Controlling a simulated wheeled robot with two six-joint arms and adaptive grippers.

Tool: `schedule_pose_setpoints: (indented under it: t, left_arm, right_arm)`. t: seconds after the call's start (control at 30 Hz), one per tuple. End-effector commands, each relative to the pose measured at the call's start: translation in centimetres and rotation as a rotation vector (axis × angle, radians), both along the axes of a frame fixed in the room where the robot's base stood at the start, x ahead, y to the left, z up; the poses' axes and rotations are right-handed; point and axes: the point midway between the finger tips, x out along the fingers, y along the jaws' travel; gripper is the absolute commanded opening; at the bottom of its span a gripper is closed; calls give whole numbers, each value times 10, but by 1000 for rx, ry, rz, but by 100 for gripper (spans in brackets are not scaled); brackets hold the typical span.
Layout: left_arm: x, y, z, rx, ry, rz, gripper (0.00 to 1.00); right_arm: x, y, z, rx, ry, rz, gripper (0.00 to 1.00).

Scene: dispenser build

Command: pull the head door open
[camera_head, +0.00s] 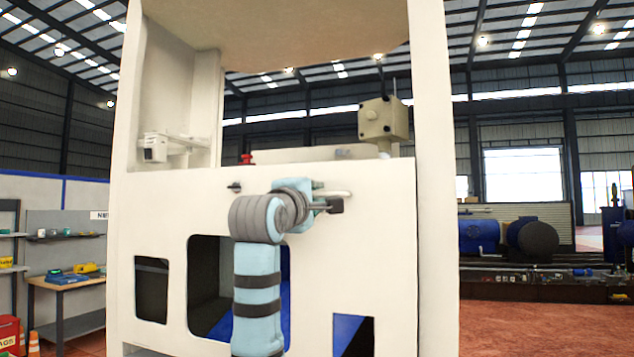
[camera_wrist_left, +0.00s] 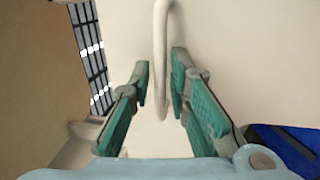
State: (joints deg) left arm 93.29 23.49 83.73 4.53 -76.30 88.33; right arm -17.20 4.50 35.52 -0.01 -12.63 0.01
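The head door (camera_head: 390,230) is the broad white front panel of the tall dispenser cabinet, and it looks shut. Its pale bar handle (camera_head: 336,193) is near the panel's top, partly hidden by my gripper. My left gripper (camera_head: 335,205) is at the handle. In the left wrist view the handle (camera_wrist_left: 161,25) runs down between the teal fingers of my left gripper (camera_wrist_left: 161,75). The fingers are apart, with a gap on the left of the bar and very little on the right. Contact cannot be told. My right gripper is not in view.
The cabinet's frame post (camera_head: 437,150) stands right of the panel. A beige box (camera_head: 383,120) and a small red part (camera_head: 246,159) show above the panel. Dark openings (camera_head: 151,290) are in its lower part. A workbench (camera_head: 75,283) stands at the far left.

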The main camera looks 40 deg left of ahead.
Motion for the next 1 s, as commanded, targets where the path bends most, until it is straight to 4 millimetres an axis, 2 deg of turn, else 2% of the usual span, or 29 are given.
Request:
schedule_pose_setpoints:
  t: [0.13,0.37,0.5,1.0]
  left_arm:
    - [8,3,2,1,1,0,17]
    - [9,3,0,1,1,0,17]
    - [9,3,0,1,1,0,0]
    - [8,-2,-2,4,-8,-7,0]
  right_arm:
    - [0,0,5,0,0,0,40]
    - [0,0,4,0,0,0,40]
    - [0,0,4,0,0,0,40]
    - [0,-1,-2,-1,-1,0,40]
